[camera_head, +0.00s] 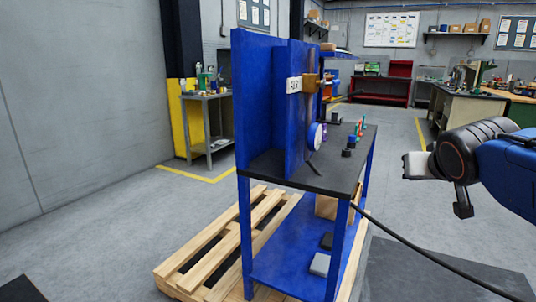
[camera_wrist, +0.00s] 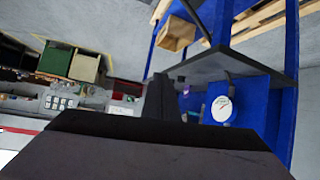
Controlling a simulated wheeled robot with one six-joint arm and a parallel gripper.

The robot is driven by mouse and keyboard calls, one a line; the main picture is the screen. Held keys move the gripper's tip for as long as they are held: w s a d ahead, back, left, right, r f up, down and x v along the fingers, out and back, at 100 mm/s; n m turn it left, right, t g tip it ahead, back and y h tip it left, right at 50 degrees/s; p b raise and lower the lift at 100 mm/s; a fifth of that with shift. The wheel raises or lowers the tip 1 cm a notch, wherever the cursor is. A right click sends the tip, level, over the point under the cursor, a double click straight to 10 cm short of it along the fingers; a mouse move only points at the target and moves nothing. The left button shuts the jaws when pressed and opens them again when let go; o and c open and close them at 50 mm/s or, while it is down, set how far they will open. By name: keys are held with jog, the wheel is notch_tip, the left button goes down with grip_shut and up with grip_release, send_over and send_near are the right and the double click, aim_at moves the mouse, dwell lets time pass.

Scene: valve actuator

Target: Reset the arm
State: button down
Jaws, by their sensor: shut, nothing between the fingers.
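My arm reaches in from the right edge of the head view, with its blue link and black wrist joint out in free air. My gripper (camera_wrist: 160,97) shows as a dark shape at the middle of the wrist view, its fingers together with nothing between them. It is apart from the blue valve stand (camera_head: 262,105), which is to the left of my arm in the head view. The stand carries a brass-coloured valve part (camera_head: 311,83), an "AIR" label (camera_head: 294,85) and a round white gauge (camera_head: 315,136). The gauge also shows in the wrist view (camera_wrist: 222,109).
The stand's black worktop (camera_head: 290,178) holds several small parts. A wooden pallet (camera_head: 215,245) lies below. A black cable runs from the stand to the lower right. A grey side table (camera_head: 208,120) and workbenches (camera_head: 463,105) stand behind. Grey floor is open between.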

jog(key=s+a+f+n+g+y, duration=0.1)
jog(key=s+a+f+g, duration=0.2)
jog(key=s+f, duration=0.6)
jog(key=s+a+f+n+g+y, duration=0.1)
jog(key=s+a+f+g+y, duration=0.1)
jog(key=s+f, duration=0.8)
notch_tip(320, 180, down, 3)
jog(key=shift+s+a+r+g, duration=0.15)
jog(key=shift+s+a+g, duration=0.15)
jog(key=shift+a+g, duration=0.55)
jog(key=shift+w, duration=0.1)
